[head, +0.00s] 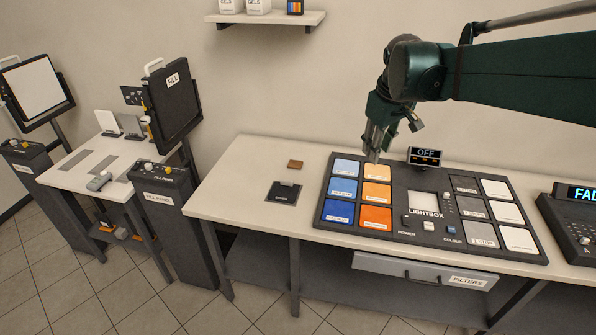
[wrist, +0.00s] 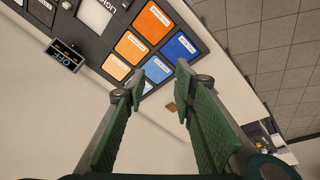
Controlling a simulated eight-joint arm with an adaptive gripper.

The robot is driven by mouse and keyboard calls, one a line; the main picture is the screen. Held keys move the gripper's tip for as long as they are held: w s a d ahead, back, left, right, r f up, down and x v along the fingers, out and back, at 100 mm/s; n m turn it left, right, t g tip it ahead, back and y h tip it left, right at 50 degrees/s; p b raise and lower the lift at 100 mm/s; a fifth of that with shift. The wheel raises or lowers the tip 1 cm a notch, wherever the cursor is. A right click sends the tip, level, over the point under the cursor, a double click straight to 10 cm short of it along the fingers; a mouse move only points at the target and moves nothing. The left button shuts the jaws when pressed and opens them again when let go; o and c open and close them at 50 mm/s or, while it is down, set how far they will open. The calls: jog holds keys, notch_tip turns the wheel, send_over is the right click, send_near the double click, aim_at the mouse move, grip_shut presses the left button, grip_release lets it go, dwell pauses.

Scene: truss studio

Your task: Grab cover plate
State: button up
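The cover plate (head: 283,192) is a small dark square with a lighter raised grip along its top edge and a small label. It lies flat on the white table, left of the lightbox panel. My gripper (head: 375,150) is above the upper left part of the lightbox, to the right of the plate and higher than it. In the wrist view my gripper (wrist: 160,74) shows two green fingers apart with nothing between them. I cannot make out the plate in the wrist view; the right finger may hide it.
A small brown block (head: 295,164) lies just behind the plate, and it shows in the wrist view (wrist: 171,107). The lightbox (head: 402,229) with coloured filter tiles fills the table's middle. A small OFF display (head: 425,157) stands behind it. The table (head: 232,199) is bare left of the plate.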

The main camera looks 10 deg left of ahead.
jog(key=w+a+f+n+g+p, duration=0.1)
jog(key=w+a+f+n, duration=0.1)
jog(key=w+a+f, duration=0.4)
jog(key=w+a+f+n+g, duration=0.1)
jog(key=w+a+f+n, duration=0.15)
jog(key=w+a, duration=0.7)
jog(key=w+a+f+n, duration=0.1)
jog(key=w+a+f, duration=0.1)
jog(key=a+f, duration=0.4)
jog(key=w+a+f+n+g+h+p, duration=0.1)
jog(key=w+a+f+n, duration=0.1)
jog(key=a+f, duration=0.4)
jog(key=w+a+f+n, duration=0.1)
jog(key=a+f, duration=0.4)
jog(key=a, duration=0.2)
jog(key=shift+w+a+f+n+h, duration=0.1)
jog(key=shift+w+f+n+h, duration=0.25)
jog(key=shift+w+f+h, duration=0.05)
jog(key=shift+a+f, duration=0.25)
jog(key=shift+f, duration=0.05)
jog(key=shift+d+f, duration=0.2)
jog(key=shift+f, duration=1.1)
